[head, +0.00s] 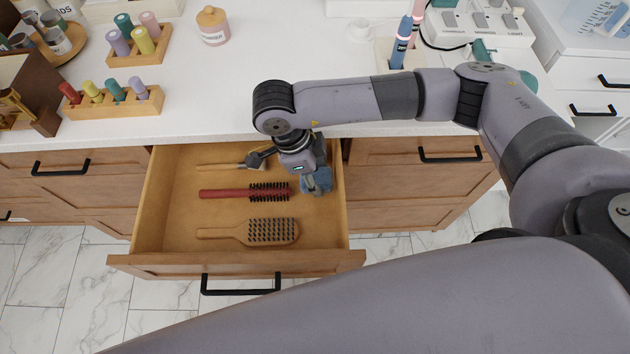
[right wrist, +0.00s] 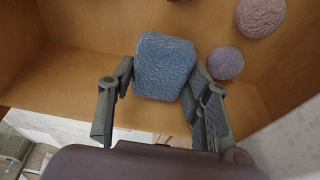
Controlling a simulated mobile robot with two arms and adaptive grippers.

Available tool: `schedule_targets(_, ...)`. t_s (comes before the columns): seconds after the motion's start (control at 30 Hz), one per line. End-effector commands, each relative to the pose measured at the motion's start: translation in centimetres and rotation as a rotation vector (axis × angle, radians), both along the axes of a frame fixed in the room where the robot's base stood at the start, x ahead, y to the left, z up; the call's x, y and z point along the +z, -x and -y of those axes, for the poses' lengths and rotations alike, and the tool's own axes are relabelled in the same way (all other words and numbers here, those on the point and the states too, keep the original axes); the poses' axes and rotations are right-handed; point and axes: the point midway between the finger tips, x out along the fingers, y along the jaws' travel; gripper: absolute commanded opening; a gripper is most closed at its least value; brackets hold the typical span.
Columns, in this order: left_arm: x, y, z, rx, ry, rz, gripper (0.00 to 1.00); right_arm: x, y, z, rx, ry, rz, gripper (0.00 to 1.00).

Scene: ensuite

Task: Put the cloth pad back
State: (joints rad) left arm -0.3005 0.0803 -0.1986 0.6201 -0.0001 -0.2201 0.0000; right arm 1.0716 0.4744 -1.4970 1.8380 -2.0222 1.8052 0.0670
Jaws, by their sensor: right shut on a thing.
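A blue cloth pad (head: 318,182) is at the right side of the open drawer (head: 170,222), in my right gripper (head: 306,176). In the right wrist view, the textured blue pad (right wrist: 165,66) lies between the two fingers of my right gripper (right wrist: 160,80), which is shut on it. The drawer's wooden floor and walls show around it. I cannot tell whether the pad touches the drawer floor. My left gripper is not in view.
The drawer also holds a red-handled brush (head: 230,192), a wooden paddle brush (head: 255,232) and a partly hidden tool at the back. A mauve round item (right wrist: 226,62) and a pink one (right wrist: 262,15) are near the pad. The white counter (head: 290,60) lies behind.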

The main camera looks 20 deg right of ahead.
Motion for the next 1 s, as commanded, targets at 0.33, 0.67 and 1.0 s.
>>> schedule_targets(0.33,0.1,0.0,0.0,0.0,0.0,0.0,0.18,-4.2,0.1,0.0,0.001,0.001,-0.001,0.19)
schedule_targets(0.67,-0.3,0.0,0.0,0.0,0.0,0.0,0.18,-4.6,0.0,0.0,0.001,0.0,0.0,0.19)
schedule_targets(1.0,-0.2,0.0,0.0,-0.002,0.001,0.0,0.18,-4.5,0.0,0.0,0.001,0.0,0.0,0.53)
